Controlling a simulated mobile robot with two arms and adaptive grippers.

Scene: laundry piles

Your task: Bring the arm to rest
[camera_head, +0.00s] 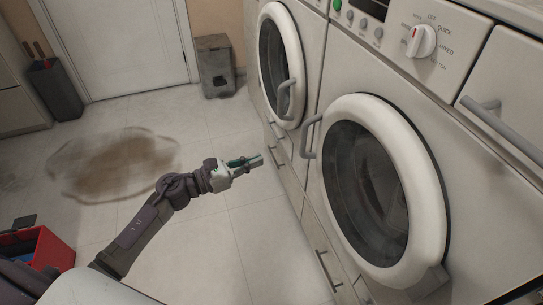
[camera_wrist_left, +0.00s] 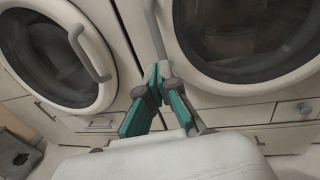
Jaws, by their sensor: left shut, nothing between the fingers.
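My left arm reaches in from the lower left in the head view. My left gripper (camera_head: 258,161) is held out over the tiled floor, in front of the two washing machines. In the left wrist view its green and grey fingers (camera_wrist_left: 161,73) meet at the tips. The gripper is shut and empty. It appears apart from the machine doors and drawers. My right gripper is not in view.
The near machine door (camera_head: 385,190) and the far machine door (camera_head: 282,65) stand along the right, with grey handles. A brown stain (camera_head: 118,165) marks the floor. A red box (camera_head: 45,250) is at lower left, a grey bin (camera_head: 214,66) at the back, a dark holder (camera_head: 53,90) at left.

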